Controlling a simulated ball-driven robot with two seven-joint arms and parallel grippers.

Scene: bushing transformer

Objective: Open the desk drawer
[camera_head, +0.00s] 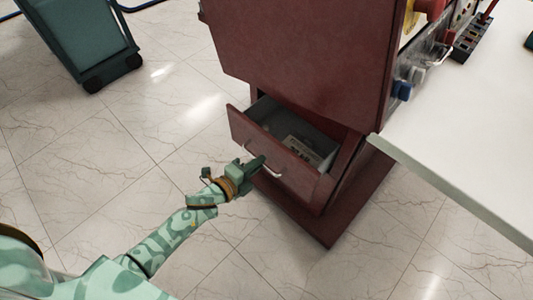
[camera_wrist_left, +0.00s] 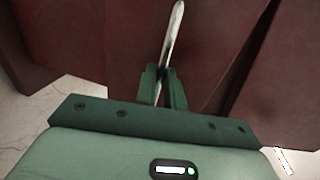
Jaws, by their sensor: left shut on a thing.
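The dark red desk drawer (camera_head: 290,164) is pulled out part way from the cabinet below the desk. Its inside shows, with a pale item (camera_head: 303,150) lying in it. A curved metal handle (camera_head: 268,171) is on the drawer front; it also shows in the left wrist view (camera_wrist_left: 174,35) as a bright bar. My left gripper (camera_head: 257,163) is shut on the handle near its left end. In the left wrist view the two green fingers (camera_wrist_left: 162,85) close around the bar. My right gripper is in neither view.
The red cabinet (camera_head: 300,50) rises above and behind the drawer. A white tabletop (camera_head: 460,120) stands to the right. A green wheeled cart (camera_head: 80,35) is at the upper left. Marble-tiled floor (camera_head: 110,150) is clear in front of the drawer.

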